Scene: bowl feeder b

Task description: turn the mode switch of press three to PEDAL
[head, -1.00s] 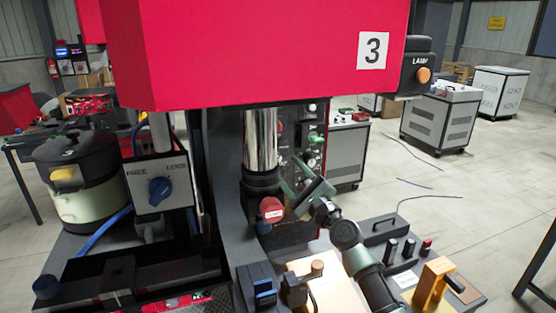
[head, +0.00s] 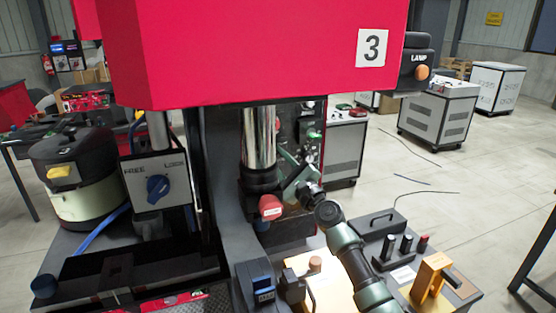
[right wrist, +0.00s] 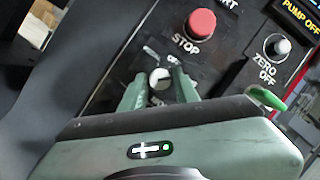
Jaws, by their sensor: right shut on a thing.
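In the right wrist view, a small grey-white knob (right wrist: 160,78) sits on the black panel below the red STOP button (right wrist: 203,23). My right gripper (right wrist: 160,88) is shut on this knob, one finger on each side. In the head view, my right gripper (head: 298,185) reaches in beside the column. My left gripper is not in view.
A ZERO OFF button (right wrist: 277,46) and a green lever (right wrist: 266,97) are close to the right gripper. A red-capped part (head: 270,207) is just left of it. A blue knob (head: 158,188) on a grey box and a pot (head: 75,170) stand left.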

